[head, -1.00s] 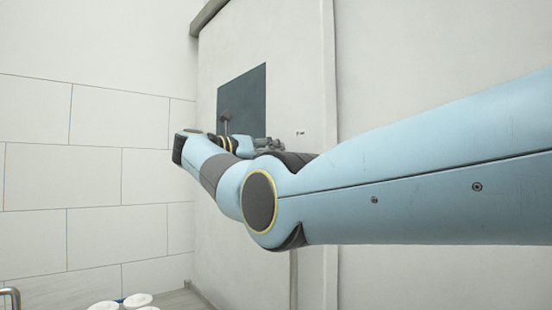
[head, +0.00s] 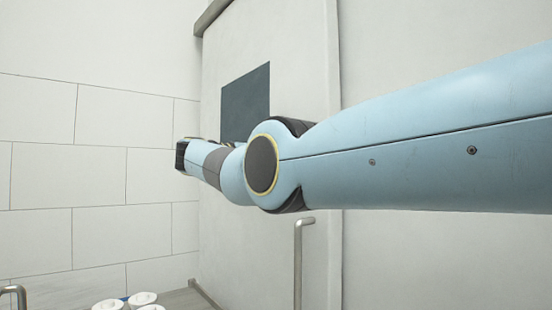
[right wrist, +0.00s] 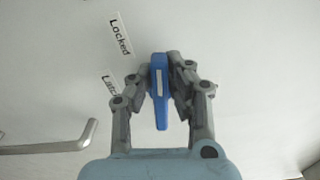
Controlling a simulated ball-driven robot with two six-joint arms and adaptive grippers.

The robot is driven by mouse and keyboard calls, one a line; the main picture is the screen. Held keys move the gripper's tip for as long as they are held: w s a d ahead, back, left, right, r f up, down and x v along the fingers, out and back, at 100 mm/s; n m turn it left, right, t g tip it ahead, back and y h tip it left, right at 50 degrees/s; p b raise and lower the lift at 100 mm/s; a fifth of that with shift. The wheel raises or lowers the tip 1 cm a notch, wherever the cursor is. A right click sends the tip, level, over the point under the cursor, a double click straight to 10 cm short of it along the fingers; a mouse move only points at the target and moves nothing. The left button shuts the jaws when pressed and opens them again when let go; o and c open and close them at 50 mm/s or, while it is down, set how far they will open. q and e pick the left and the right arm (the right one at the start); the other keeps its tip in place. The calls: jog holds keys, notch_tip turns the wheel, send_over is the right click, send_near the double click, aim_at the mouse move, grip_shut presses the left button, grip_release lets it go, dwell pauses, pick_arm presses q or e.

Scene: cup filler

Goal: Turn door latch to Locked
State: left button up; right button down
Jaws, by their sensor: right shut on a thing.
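The door (head: 305,90) is a pale panel with a dark square window (head: 246,103). In the right wrist view, the blue door latch (right wrist: 159,98) has a light stripe and stands nearly upright in the picture. My right gripper (right wrist: 168,84) is shut on it, with a finger on each side. A "Locked" label (right wrist: 121,37) is on the door, up and left of the latch. A second label (right wrist: 109,86) lies below it, partly hidden by my left-side finger. In the head view my right arm hides the latch and gripper. My left gripper is not in view.
A metal door handle (head: 299,262) stands out below my right arm. It also shows at the lower left of the right wrist view (right wrist: 60,147). White lidded items (head: 128,302) are at the bottom left, by a tiled wall (head: 100,180).

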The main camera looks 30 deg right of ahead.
jog(key=shift+f+n, duration=0.25)
jog(key=shift+n, duration=0.75)
jog(key=c, duration=1.3)
grip_release()
jog(key=shift+w+f, duration=0.1)
jog(key=shift+w, duration=0.05)
